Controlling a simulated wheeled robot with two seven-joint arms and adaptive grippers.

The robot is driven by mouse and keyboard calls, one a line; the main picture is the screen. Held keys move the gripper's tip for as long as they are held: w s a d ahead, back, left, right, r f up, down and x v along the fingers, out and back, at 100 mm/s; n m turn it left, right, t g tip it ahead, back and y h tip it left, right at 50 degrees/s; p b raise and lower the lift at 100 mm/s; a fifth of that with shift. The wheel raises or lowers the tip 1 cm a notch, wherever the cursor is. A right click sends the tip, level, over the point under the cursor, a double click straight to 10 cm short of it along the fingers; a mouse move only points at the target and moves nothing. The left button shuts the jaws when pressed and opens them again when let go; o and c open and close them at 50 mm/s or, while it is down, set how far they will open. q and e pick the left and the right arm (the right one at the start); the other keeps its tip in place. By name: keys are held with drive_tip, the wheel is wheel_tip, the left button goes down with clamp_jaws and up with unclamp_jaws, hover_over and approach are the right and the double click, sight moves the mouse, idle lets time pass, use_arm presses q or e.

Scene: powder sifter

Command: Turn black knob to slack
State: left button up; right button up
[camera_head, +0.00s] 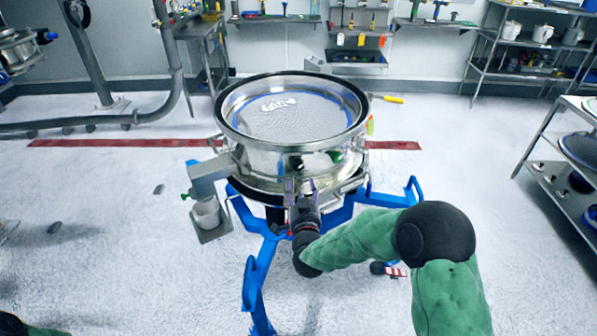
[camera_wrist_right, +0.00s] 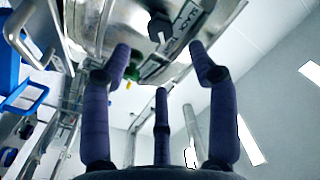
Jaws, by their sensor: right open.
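The black knob (camera_wrist_right: 160,27) sits on the metal side of the sifter in the right wrist view, beside a plate lettered "SLACK" (camera_wrist_right: 188,22). My right gripper (camera_wrist_right: 161,55) is open, with its dark fingers spread below the knob in that view and nothing visible between them. In the head view, the round steel sifter (camera_head: 265,163) stands on a blue frame, and my right gripper (camera_head: 302,190) is at its near side. My left gripper is not in view.
Blue frame legs (camera_head: 255,275) spread below my right gripper. A metal shelf rack (camera_head: 555,150) stands at the right. The floor around the frame is mostly open.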

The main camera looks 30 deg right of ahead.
sight(298, 168)
drive_tip(key=b+x, duration=0.1)
drive_tip(key=x, duration=0.7)
drive_tip(key=shift+f+b, duration=0.1)
drive_tip(key=shift+b, duration=0.3)
drive_tip(key=shift+w+d, duration=0.25)
drive_tip(key=shift+w, duration=0.25)
drive_tip(key=c, duration=1.1)
